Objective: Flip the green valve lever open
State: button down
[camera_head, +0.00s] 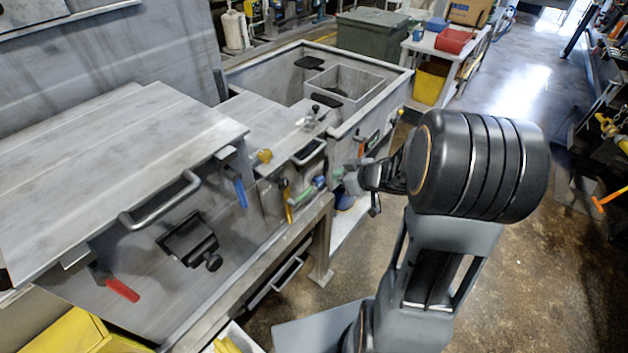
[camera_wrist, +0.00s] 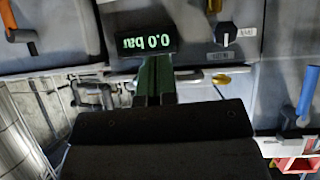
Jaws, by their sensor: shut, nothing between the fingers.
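The green valve lever (camera_head: 304,195) shows in the head view as a short, slanted green piece on the front of the grey machine. My gripper (camera_head: 348,183) is shut and empty, to the right of that lever, near the panel front. In the wrist view my gripper (camera_wrist: 155,85) reaches up from its black body at the bottom. A dark green shape lies along the fingers there; I cannot tell how much of it is lever. I cannot tell whether the fingers touch the lever. A pressure display (camera_wrist: 147,46) reads 0.0 bar, upside down.
A yellow lever (camera_head: 288,206), a blue lever (camera_head: 240,193) and a red lever (camera_head: 122,290) sit farther left along the machine. An orange lever (camera_wrist: 13,22) shows at the wrist view's upper left. A bar handle (camera_head: 160,205) sticks out at left. Open floor (camera_head: 560,270) lies right.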

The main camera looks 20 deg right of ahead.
jog(key=shift+s+a+f+g+y, duration=0.15)
jog(key=shift+s+a+g+y, duration=0.15)
jog(key=shift+y, duration=0.1)
send_over(313, 187)
jog(key=s, duration=0.2)
notch_tip(313, 187, down, 6)
jog(key=shift+a+f+b, duration=0.2)
jog(key=shift+f+b, duration=0.35)
jog(key=shift+f, duration=1.15)
